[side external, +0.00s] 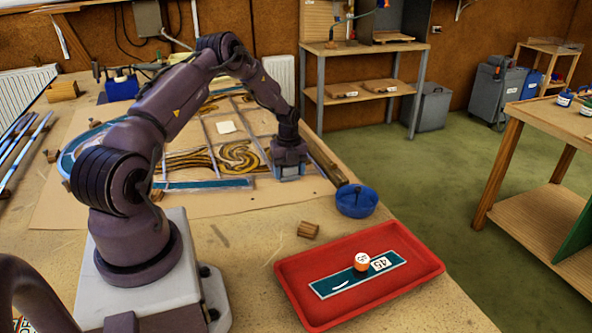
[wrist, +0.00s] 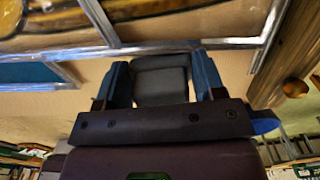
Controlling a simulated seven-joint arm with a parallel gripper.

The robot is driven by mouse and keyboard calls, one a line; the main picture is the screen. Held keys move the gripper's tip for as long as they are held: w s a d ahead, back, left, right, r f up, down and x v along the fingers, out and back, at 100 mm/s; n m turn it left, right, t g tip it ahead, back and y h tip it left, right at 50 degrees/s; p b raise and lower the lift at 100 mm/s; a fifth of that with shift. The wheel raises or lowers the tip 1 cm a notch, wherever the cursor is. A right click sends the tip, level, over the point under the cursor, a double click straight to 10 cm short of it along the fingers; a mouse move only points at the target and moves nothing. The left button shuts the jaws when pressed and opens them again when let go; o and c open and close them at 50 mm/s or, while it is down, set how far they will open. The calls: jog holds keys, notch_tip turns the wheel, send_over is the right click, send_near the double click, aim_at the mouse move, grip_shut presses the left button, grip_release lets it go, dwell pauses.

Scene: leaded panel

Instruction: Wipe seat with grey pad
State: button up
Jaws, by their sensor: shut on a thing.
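My gripper (side external: 288,172) is at the lower right corner of the leaded panel (side external: 240,155). In the wrist view my gripper (wrist: 162,85) has blue fingers shut on the sides of a dark grey pad (wrist: 160,78). The pad is low over a bare pale gap, the seat (wrist: 91,70), below a horizontal lead strip (wrist: 190,46). Teal glass (wrist: 28,72) lies left of the gap. The pad and gripper hide much of the seat, and I cannot tell whether the pad touches it.
A blue bowl (side external: 356,201) and wooden block (side external: 308,230) stand nearby. A wooden bar (side external: 325,160) borders the panel's right side.

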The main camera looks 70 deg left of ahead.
aim_at(262, 182)
jog(key=shift+s+a, duration=0.25)
jog(key=shift+s, duration=1)
jog(key=shift+s+a, duration=0.2)
jog(key=shift+s, duration=1)
jog(key=shift+s+a+f, duration=0.1)
jog(key=shift+s+a, duration=0.05)
jog(key=shift+s, duration=0.55)
jog(key=shift+s+a+f, duration=0.1)
jog(key=shift+s, duration=0.55)
jog(key=shift+r, duration=0.2)
jog(key=shift+w+r, duration=0.15)
jog(key=shift+r, duration=2.8)
notch_tip(262, 182, up, 3)
